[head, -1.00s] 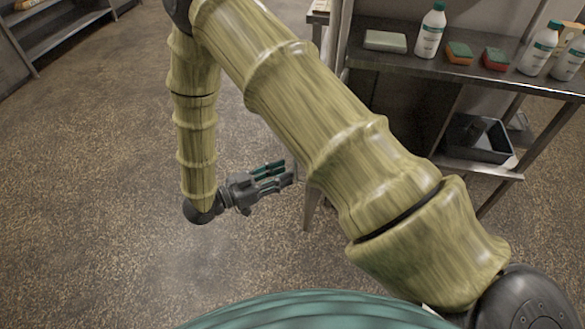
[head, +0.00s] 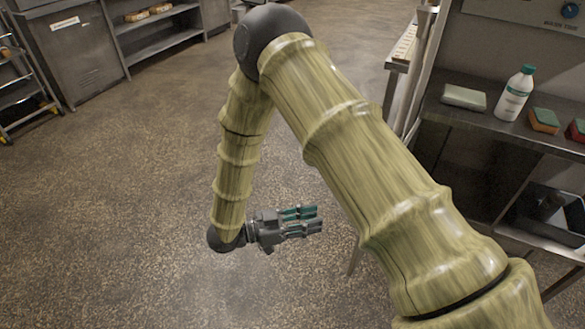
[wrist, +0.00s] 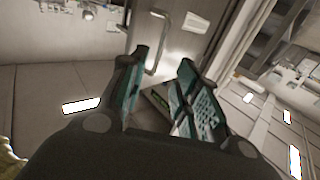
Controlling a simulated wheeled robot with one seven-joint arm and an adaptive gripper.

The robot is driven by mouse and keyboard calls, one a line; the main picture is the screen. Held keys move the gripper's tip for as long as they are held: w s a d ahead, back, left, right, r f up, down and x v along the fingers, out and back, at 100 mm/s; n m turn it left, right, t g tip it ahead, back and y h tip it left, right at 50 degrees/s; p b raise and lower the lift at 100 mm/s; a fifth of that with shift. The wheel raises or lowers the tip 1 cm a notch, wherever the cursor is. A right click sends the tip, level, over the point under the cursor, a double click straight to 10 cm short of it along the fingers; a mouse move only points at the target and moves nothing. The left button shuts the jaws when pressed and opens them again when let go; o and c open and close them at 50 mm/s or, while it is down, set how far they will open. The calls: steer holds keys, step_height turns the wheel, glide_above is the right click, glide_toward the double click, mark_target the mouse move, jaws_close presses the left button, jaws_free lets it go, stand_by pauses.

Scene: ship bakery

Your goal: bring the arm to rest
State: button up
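My arm is folded in front of me, and my gripper (head: 318,219) hangs low over the bare floor, pointing right in the head view. Its two dark fingers with teal pads lie apart with a narrow gap between them. In the wrist view my gripper (wrist: 160,75) also shows its fingers apart, and I see no held object between them.
At right a metal shelf unit (head: 480,118) holds a white block (head: 463,97), a white bottle (head: 514,95), sponges (head: 544,120) and, lower down, a dark bin (head: 550,212). Cabinets (head: 80,50) and a ladder (head: 22,85) stand at far left. The floor (head: 110,210) between is clear.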

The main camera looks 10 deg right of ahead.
steer(key=w+d+f+n+t+y+p, duration=0.25)
steer(key=d+f+n+t+y, duration=0.35)
steer(key=f, duration=0.3)
steer(key=s+d+f+n+y+p, duration=0.1)
steer(key=s+f+n+y+p, duration=0.1)
steer(key=s+f+n+y, duration=0.4)
steer(key=s+f+n+g+y+p, duration=0.1)
steer(key=s+n+g+y, duration=0.1)
steer(key=s, duration=0.9)
steer(key=s+f+n+g+y+p, duration=0.1)
steer(key=s+n+g+y+p, duration=0.1)
steer(key=s, duration=0.9)
steer(key=shift+s+a+f+n+g+y, duration=0.35)
steer(key=shift+n+g+y, duration=0.35)
steer(key=shift+g+y, duration=0.45)
steer(key=shift+a+r, duration=0.1)
steer(key=shift+a, duration=0.05)
